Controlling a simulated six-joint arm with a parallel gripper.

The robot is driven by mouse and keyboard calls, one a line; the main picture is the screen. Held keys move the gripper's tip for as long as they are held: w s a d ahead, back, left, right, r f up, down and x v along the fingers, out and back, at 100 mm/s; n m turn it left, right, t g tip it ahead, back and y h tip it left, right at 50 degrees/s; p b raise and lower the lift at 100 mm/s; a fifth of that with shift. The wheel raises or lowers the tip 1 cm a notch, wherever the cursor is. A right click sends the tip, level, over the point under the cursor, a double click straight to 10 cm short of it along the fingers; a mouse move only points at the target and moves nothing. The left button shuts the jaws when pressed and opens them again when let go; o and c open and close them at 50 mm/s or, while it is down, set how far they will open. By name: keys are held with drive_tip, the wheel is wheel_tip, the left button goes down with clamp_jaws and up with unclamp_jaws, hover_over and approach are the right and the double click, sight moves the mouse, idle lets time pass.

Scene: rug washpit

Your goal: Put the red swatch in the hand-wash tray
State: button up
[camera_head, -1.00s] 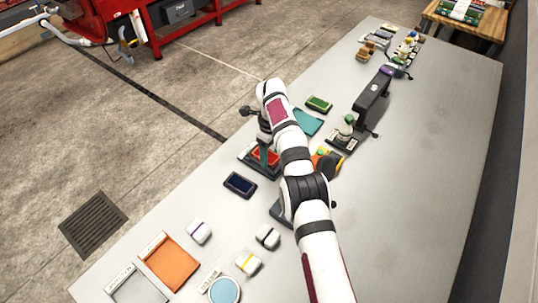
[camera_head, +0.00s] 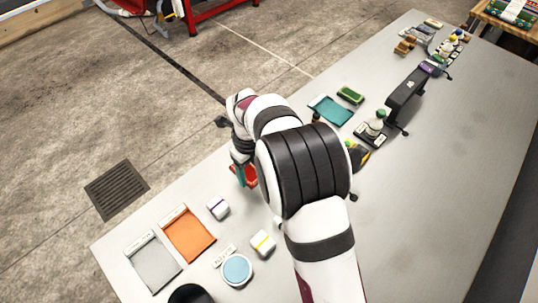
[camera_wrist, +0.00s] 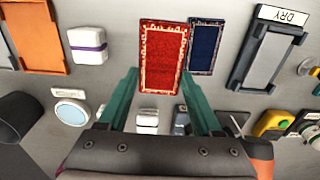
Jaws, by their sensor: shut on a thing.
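My gripper (camera_wrist: 158,78) is shut on the red swatch (camera_wrist: 163,55), a red rectangle with a pale patterned border. The swatch shows between the teal fingers in the wrist view, and partly in the head view (camera_head: 250,176), left of my arm. The swatch appears held above the table. Two labelled trays lie at the lower left of the head view: an orange one (camera_head: 188,236) and a grey one (camera_head: 155,266). Their labels are too small to read, so I cannot tell which is the hand-wash tray. The orange tray also shows at the wrist view's left (camera_wrist: 40,40).
A blue swatch (camera_wrist: 205,45) lies behind the red one. A grey tray marked DRY (camera_wrist: 266,58) is at the wrist view's right. White blocks (camera_head: 218,207) (camera_head: 262,244) and a round blue disc (camera_head: 237,269) lie near the orange tray. A dark stand (camera_head: 405,97) is at the right.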

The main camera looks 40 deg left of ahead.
drive_tip(key=shift+n, duration=0.4)
drive_tip(key=s, duration=0.5)
drive_tip(key=s+a, duration=0.1)
drive_tip(key=s, duration=0.2)
drive_tip(key=shift+s+a+r, duration=0.1)
drive_tip(key=shift+s+r, duration=0.2)
drive_tip(key=shift+r, duration=0.1)
drive_tip(key=n, duration=0.1)
approach(194, 239)
drive_tip(key=shift+f, duration=2.8)
drive_tip(key=shift+f, duration=0.4)
drive_tip(key=o, duration=1.6)
drive_tip(key=shift+c, duration=0.2)
wheel_tip(194, 239, up, 7)
